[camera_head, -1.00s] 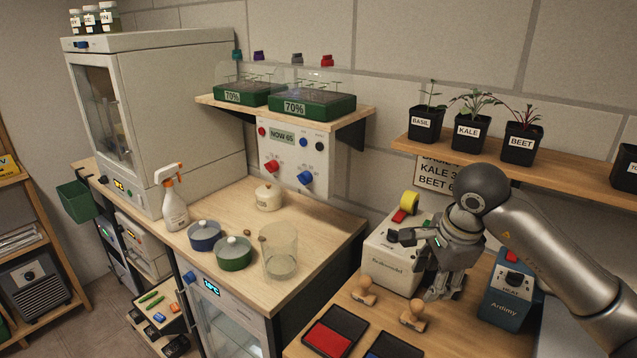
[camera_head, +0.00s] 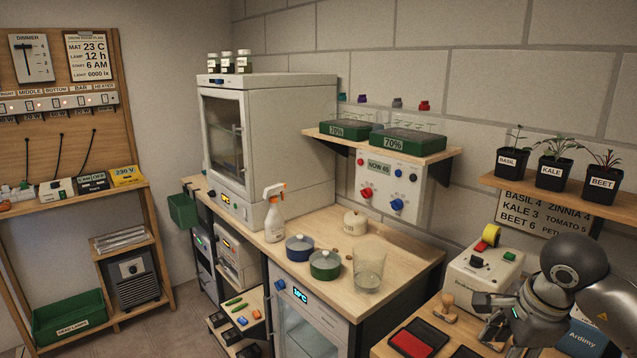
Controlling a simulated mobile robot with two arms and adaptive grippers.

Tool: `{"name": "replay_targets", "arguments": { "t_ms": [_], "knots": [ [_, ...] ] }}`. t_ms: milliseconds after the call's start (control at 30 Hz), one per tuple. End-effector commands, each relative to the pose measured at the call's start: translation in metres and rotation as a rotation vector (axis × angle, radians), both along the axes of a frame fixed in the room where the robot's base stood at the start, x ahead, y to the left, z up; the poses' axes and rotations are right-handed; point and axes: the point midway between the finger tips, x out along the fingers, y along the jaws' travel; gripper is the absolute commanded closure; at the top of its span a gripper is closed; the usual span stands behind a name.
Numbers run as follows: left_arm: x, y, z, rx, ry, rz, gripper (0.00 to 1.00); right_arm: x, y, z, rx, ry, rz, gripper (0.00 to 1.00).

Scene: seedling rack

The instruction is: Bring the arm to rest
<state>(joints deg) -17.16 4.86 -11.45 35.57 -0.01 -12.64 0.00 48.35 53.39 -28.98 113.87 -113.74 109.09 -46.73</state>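My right arm comes in at the lower right of the head view. Its gripper (camera_head: 483,318) is over the right-hand bench, in front of the white device (camera_head: 478,270) with the yellow roll. Its two fingers stand apart, with nothing visible held between them. A wooden-handled stamp (camera_head: 445,308) stands just left of the fingers; another, partly hidden, shows close to them. I cannot tell whether the fingers touch it. My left gripper is not in view.
A red ink pad (camera_head: 418,338) lies at the bench front. A blue device (camera_head: 582,338) is partly behind my arm. A shelf (camera_head: 540,194) with potted seedlings (camera_head: 553,172) is above. The left bench holds two lidded pots (camera_head: 325,265), a glass beaker (camera_head: 369,270) and a spray bottle (camera_head: 275,215).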

Motion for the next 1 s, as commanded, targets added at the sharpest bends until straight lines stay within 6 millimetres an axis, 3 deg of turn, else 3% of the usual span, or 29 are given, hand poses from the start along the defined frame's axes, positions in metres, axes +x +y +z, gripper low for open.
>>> {"name": "replay_targets", "arguments": {
  "t_ms": [367,567,667,800,900,1000],
  "knots": [
    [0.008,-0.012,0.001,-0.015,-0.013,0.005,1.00,-0.003,0.090,-0.018,0.322,-0.027,0.093,0.55],
    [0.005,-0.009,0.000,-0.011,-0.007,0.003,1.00,-0.016,0.163,-0.012,0.634,-0.021,0.124,0.55],
    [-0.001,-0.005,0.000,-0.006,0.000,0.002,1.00,-0.029,0.208,0.003,0.873,0.001,0.113,0.55],
    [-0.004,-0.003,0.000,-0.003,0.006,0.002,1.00,-0.046,0.260,0.047,1.291,0.065,0.028,0.55],
    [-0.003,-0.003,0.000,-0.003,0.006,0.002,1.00,-0.050,0.275,0.085,1.590,0.130,-0.087,0.55],
    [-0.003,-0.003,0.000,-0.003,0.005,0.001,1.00,-0.045,0.270,0.118,1.875,0.204,-0.249,0.55]
  ]
}}
